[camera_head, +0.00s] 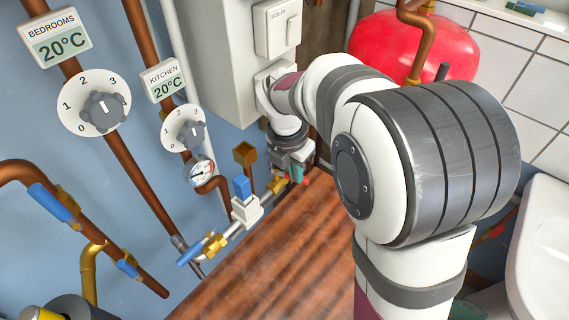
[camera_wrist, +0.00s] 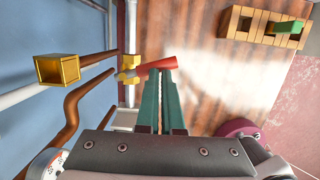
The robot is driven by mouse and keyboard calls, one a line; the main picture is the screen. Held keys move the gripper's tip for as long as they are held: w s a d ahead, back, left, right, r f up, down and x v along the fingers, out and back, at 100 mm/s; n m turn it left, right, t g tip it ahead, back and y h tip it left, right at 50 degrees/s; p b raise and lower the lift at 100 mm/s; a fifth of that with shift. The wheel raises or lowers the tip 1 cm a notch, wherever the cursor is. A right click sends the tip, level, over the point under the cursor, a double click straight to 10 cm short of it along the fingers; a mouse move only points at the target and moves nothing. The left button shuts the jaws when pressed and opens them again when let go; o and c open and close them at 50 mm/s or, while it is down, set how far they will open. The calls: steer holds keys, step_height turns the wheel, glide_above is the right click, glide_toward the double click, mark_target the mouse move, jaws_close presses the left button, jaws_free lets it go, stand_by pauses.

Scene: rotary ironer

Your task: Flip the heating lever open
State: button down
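A red lever (camera_wrist: 158,66) sits on a brass valve (camera_wrist: 127,68) on the pipe by the blue wall; I take it for the heating lever. It points away from the pipe, to the right in the wrist view. My gripper (camera_wrist: 163,78) has two teal fingers side by side, with only a narrow gap between them. Their tips overlap the lever in the wrist view; I cannot tell whether they touch it. In the head view the gripper (camera_head: 294,173) is low by the wall pipes, and the lever is mostly hidden there.
A white valve with a blue handle (camera_head: 242,188) and a square brass funnel (camera_head: 244,153) stand left of the gripper. A white boiler box (camera_head: 215,55) hangs above. A wooden surface (camera_head: 285,275) lies below. A wooden block rack (camera_wrist: 262,27) stands at far right.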

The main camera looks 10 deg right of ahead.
steer(key=shift+w+d, duration=0.45)
steer(key=shift+w, duration=0.2)
steer(key=w+n, duration=0.2)
steer(key=shift+w+d, duration=0.15)
steer(key=shift+w, duration=0.2)
stand_by(0.3)
steer(key=shift+s+a, duration=0.3)
steer(key=shift+a, duration=0.5)
